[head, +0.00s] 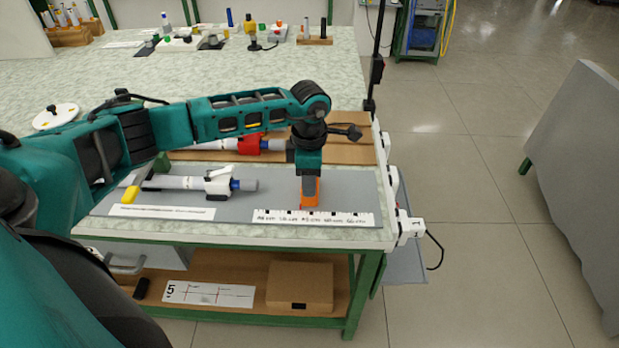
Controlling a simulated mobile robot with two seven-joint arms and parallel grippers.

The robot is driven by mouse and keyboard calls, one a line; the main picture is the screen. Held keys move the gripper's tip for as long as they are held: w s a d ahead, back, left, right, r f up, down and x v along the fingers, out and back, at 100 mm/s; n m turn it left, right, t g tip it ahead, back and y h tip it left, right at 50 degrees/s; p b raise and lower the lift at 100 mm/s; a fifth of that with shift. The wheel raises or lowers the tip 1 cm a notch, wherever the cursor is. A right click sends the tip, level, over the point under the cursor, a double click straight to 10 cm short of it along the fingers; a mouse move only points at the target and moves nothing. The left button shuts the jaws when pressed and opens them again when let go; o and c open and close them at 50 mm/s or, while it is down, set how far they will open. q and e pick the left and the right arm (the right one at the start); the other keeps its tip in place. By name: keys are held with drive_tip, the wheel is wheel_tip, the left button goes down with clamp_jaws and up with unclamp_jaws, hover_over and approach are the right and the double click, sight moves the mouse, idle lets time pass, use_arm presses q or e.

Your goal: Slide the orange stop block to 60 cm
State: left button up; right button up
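The orange stop block (310,194) stands on the grey mat (350,186) at the front of the bench, just behind a white scale strip (313,218). My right gripper is not in view.
A white and grey tool with a blue ring (190,183) lies left on the mat. A similar red-marked tool (250,145) lies behind my arm on a brown board (355,152). The mat right of the block looks clear. A dark post (377,60) rises at the bench's right edge.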

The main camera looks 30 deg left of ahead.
use_arm(q)
clamp_jaws()
drive_tip(key=w+d+b, duration=0.1)
drive_tip(key=d, duration=0.1)
drive_tip(key=w+d+b, duration=0.1)
drive_tip(key=d, duration=0.1)
drive_tip(key=w+d, duration=0.1)
drive_tip(key=shift+w+d+f+b, duration=0.1)
drive_tip(key=shift+w+d+b, duration=0.2)
drive_tip(key=shift+d+b, duration=0.1)
drive_tip(key=shift+w+d, duration=0.2)
drive_tip(key=shift+d, duration=0.15)
unclamp_jaws()
